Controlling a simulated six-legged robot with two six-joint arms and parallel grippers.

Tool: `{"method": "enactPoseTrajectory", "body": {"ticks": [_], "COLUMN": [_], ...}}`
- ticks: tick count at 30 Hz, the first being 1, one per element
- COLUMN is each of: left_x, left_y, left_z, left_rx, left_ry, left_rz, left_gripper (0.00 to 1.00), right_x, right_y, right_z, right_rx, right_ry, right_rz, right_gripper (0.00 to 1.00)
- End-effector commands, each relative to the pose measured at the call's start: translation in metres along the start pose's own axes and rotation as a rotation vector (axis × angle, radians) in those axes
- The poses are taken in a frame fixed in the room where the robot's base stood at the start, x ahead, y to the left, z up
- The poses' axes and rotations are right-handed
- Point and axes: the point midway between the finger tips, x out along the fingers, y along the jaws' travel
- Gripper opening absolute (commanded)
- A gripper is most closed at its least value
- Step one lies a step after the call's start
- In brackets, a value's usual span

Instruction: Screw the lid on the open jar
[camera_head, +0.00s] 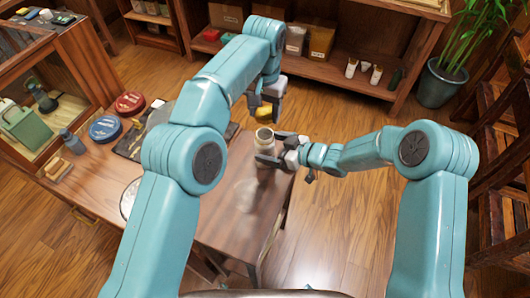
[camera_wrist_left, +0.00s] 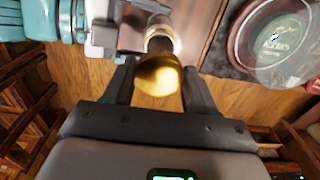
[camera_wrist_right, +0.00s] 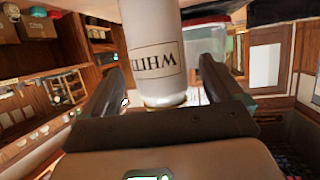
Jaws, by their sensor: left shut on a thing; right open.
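The gold lid (camera_head: 263,114) is held by my left gripper (camera_head: 266,96), a little above and behind the jar in the head view. In the left wrist view the lid (camera_wrist_left: 158,76) sits between the two fingers, with the jar (camera_wrist_left: 160,42) just beyond it. The white jar (camera_head: 265,139) stands upright near the table's far right edge, its mouth open. My right gripper (camera_head: 272,157) is open, with its fingers on either side of the jar. The right wrist view shows the jar (camera_wrist_right: 155,60) between the fingers, its label partly reading "WHIT".
The wooden table (camera_head: 225,220) is mostly clear at its front right. A red tin (camera_head: 130,103), a blue tin (camera_head: 105,129) and a grey-blue bottle (camera_head: 72,141) stand at the left. A glass-fronted cabinet (camera_head: 50,75) is farther left. Shelves (camera_head: 345,80) stand behind.

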Motion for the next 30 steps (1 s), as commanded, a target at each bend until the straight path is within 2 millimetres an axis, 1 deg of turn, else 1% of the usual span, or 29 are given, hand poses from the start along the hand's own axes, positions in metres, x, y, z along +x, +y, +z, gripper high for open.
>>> {"method": "enactPoseTrajectory", "body": {"ticks": [1, 6, 10, 17, 20, 21, 23, 24, 25, 28, 30], "left_x": [0.0, 0.0, 0.0, 0.0, 0.0, 0.0, 0.0, 0.0, 0.0, 0.005, 0.015], "left_y": [-0.001, -0.001, -0.001, -0.001, -0.001, -0.001, -0.001, -0.001, -0.001, -0.001, -0.001], "left_z": [0.0, 0.0, 0.0, 0.0, 0.0, 0.0, 0.0, 0.0, 0.0, 0.0, 0.001], "left_rx": [-0.001, -0.001, -0.001, -0.001, -0.001, -0.001, -0.001, -0.001, -0.001, 0.0, 0.0], "left_ry": [0.0, 0.0, 0.0, 0.0, 0.0, 0.0, 0.0, 0.0, 0.0, -0.002, -0.004], "left_rz": [0.0, 0.0, 0.0, 0.0, 0.0, 0.0, 0.0, 0.0, 0.0, 0.0, 0.0], "left_gripper": [0.29, 0.29, 0.29, 0.29, 0.29, 0.29, 0.29, 0.29, 0.29, 0.29, 0.29], "right_x": [0.009, 0.023, 0.026, 0.026, 0.026, 0.026, 0.026, 0.026, 0.026, 0.026, 0.026], "right_y": [-0.001, 0.0, 0.0, 0.0, 0.0, 0.0, 0.0, 0.0, 0.0, 0.0, 0.0], "right_z": [0.0, -0.001, -0.001, -0.001, -0.001, -0.001, 0.0, 0.0, 0.0, 0.0, 0.0], "right_rx": [-0.001, 0.0, 0.0, 0.0, 0.0, 0.0, 0.0, 0.0, 0.0, 0.0, 0.0], "right_ry": [0.0, 0.001, 0.001, 0.001, 0.001, 0.001, 0.0, 0.0, 0.0, 0.0, 0.0], "right_rz": [-0.002, -0.001, 0.0, 0.0, 0.0, 0.0, 0.0, 0.0, 0.0, 0.0, 0.0], "right_gripper": [0.94, 0.94, 0.94, 0.94, 0.64, 0.51, 0.32, 0.19, 0.13, 0.13, 0.13]}}
